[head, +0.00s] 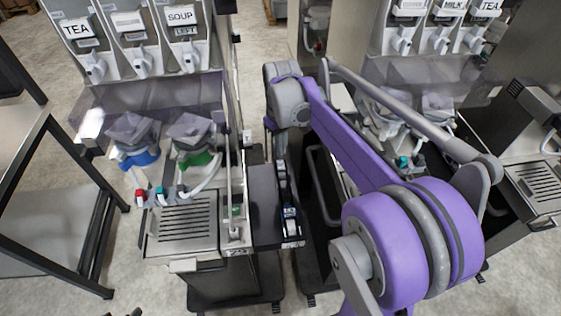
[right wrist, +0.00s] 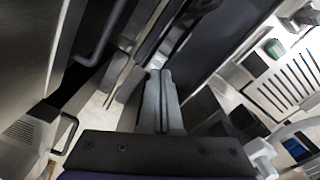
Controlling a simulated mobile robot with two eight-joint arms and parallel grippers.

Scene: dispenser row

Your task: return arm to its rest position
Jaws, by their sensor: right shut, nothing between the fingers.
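My right arm reaches in from the lower right in the head view, with purple links and a grey wrist joint. My right gripper (head: 289,212) is below that joint, beside the dark side panel of the left dispenser stand. In the right wrist view its two grey fingers (right wrist: 160,98) lie side by side, shut with nothing between them. Part of the gripper is hard to make out against the dark background. My left gripper does not show; only small dark bits appear at the bottom edge of the head view.
Another dispenser with a grille (head: 538,184) is at the right. A dark metal rack (head: 77,264) stands at the far left. Floor (head: 150,287) shows between rack and stand.

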